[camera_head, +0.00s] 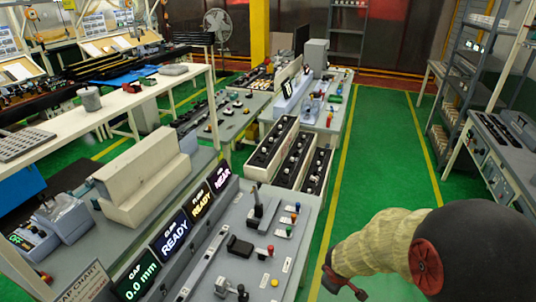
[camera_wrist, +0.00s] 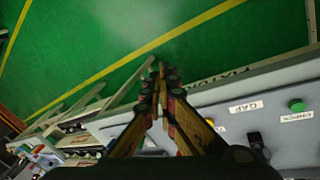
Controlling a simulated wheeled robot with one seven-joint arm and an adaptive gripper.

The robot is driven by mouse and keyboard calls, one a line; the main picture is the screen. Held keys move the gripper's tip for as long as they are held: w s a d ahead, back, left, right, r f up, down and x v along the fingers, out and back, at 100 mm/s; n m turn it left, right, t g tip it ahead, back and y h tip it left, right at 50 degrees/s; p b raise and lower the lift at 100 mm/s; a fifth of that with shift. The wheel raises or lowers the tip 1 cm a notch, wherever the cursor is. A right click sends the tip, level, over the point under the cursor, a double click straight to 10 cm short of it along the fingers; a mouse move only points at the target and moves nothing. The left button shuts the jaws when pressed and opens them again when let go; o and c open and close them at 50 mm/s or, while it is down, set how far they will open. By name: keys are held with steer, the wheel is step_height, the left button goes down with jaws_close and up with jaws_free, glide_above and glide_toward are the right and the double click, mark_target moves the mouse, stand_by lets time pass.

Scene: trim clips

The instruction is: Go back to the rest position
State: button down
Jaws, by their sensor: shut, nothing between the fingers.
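My gripper (camera_head: 343,284) shows at the lower right of the head view, at the end of my beige-covered arm, over the green floor just right of the workbench. In the wrist view the fingers (camera_wrist: 160,72) come together at their tips, with nothing between them. The workbench panel (camera_wrist: 235,112) with its GAP label lies below and to the right of the fingers there. No trim clip can be made out in or at the fingers.
The grey workbench (camera_head: 243,232) carries knobs, coloured buttons and lit displays (camera_head: 172,240) reading READY and 0.0 mm. Racks of black trays (camera_head: 296,155) stand behind it. A green aisle (camera_head: 385,130) with yellow lines is clear. A grey console (camera_head: 500,150) stands at the right.

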steer(key=s+a+r+m+t+y+b, duration=0.1)
steer(key=s+r+m+b, duration=0.7)
steer(key=s+r, duration=1)
steer(key=s+a+t+b, duration=0.1)
steer(key=b, duration=0.1)
steer(key=shift+a+y+b, duration=0.15)
steer(key=shift+y+b, duration=0.15)
steer(key=shift+b, duration=0.05)
steer(key=shift+r, duration=0.15)
